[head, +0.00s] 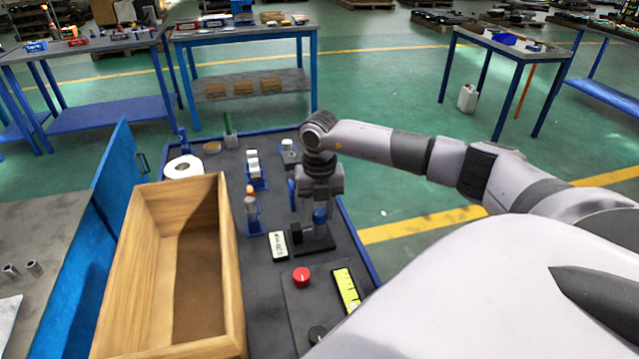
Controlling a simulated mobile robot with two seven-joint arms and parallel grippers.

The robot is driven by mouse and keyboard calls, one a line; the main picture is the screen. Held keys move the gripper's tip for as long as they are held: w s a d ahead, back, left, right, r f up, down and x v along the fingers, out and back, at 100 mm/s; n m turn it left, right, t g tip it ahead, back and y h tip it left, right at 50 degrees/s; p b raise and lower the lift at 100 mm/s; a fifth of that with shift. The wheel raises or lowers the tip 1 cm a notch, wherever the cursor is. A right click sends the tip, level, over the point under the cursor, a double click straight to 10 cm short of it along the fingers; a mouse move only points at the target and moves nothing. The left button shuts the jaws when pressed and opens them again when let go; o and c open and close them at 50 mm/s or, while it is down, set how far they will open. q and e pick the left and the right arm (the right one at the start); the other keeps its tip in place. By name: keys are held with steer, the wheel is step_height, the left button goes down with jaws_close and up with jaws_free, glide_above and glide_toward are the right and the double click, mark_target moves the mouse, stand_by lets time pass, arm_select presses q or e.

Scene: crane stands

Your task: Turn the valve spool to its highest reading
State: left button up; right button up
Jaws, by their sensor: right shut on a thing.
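My right gripper (320,202) points down from its arm, which comes in from the right. It is shut on the valve spool (320,215), a blue upright piece mostly hidden by the fingers. The spool stands on a black base (315,243) on the dark bench top. A small white plate with dark characters (278,245) lies just left of the base; its reading is too small to make out. My left gripper is not in view.
A large wooden box (232,260) fills the bench's left side. Small blue stands (252,215) are left of the gripper. A red button (301,277) and a yellow-green level (346,289) are in front. A white roll (184,167) lies behind the box.

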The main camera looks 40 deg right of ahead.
mark_target(320, 212)
stand_by(0.3)
steer(key=o, duration=1)
steer(key=shift+o, duration=0.2)
steer(key=shift+r+b, duration=0.3)
steer(key=shift+r, duration=3.35)
